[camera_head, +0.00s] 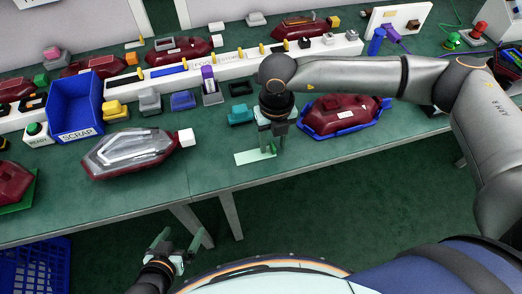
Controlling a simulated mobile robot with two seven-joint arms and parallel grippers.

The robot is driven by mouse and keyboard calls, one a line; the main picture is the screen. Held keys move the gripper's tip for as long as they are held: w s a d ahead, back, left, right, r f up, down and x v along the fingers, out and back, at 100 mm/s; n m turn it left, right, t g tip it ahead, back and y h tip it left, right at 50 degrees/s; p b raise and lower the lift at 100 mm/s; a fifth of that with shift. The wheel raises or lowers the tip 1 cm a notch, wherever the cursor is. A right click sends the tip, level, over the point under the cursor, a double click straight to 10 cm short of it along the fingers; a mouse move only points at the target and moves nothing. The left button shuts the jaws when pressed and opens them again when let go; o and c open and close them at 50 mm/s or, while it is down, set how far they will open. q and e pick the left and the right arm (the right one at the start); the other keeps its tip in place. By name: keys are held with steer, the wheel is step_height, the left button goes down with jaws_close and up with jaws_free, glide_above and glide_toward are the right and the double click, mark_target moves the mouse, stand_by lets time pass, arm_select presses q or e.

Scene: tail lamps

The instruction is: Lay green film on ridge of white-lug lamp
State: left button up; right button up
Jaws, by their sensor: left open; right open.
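The lamp with the white lug (186,137) is a dark red body with a clear grey top (130,152). It lies on the green table left of centre, and its lug end points right. A pale green film (250,158) lies flat near the table's front edge, to the right of that lamp. My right gripper (272,150) is open, pointing down at the film's right end; I cannot tell whether it touches the film. My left gripper (176,246) is open and empty, low in front of the table.
A red lamp in a blue cradle (345,126) stands right of my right gripper. A blue SCRAP bin (76,132) and a READY button (36,130) stand at the left. Several small coloured blocks line the table behind. Bare table lies between the white-lug lamp and the film.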

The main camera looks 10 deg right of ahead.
jaws_close()
steer(key=shift+r, duration=0.1)
stand_by(0.7)
steer(key=shift+r, duration=0.55)
steer(key=s+a+r, duration=0.9)
steer(key=s+r, duration=0.1)
steer(key=r, duration=0.1)
steer(key=shift+s+a+r, duration=0.2)
steer(key=shift+s+r, duration=0.05)
steer(key=shift+r, duration=0.15)
